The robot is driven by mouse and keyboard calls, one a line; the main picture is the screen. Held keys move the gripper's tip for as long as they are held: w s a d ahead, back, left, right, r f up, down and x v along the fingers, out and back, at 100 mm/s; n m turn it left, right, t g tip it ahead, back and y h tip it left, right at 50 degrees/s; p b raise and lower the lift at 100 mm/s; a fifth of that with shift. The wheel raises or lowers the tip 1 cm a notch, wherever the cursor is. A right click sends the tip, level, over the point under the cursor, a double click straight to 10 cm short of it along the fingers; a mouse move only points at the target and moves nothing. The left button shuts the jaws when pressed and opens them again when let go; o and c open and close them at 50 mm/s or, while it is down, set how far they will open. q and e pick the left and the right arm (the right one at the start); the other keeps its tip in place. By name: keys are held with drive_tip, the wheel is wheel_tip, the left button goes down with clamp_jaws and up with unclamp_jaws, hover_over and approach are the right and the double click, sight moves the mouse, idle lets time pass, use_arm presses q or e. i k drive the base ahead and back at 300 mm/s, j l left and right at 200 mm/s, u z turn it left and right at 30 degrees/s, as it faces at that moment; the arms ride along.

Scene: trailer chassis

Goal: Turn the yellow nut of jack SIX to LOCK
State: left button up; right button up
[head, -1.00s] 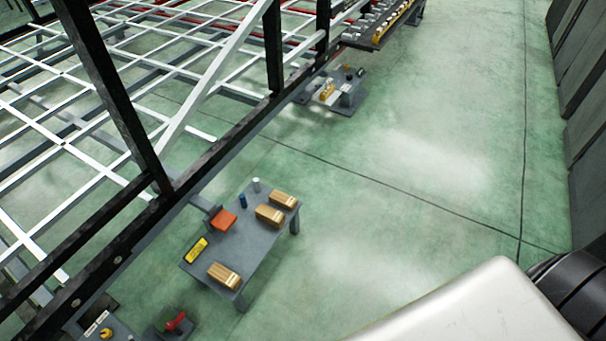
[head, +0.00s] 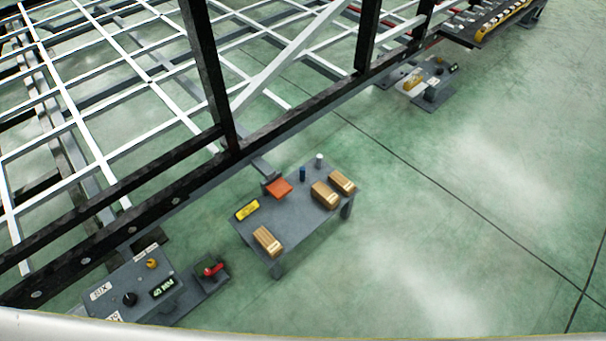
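The jack station marked SIX (head: 128,292) is a grey box at the lower left, beside the chassis frame. Another label near the nut is too small to read. The lower edge of the box is hidden by a pale rounded surface along the bottom of the picture. Neither of my grippers shows in the head view.
A grey table (head: 305,215) stands right of the jack, with wooden blocks, an orange pad, a yellow device and small cylinders. A red-handled item (head: 211,268) sits on a low grey base between them. The black chassis rail (head: 180,190) runs diagonally. Green floor (head: 430,270) is clear at right.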

sight(152, 263)
drive_tip(key=u, duration=1.85)
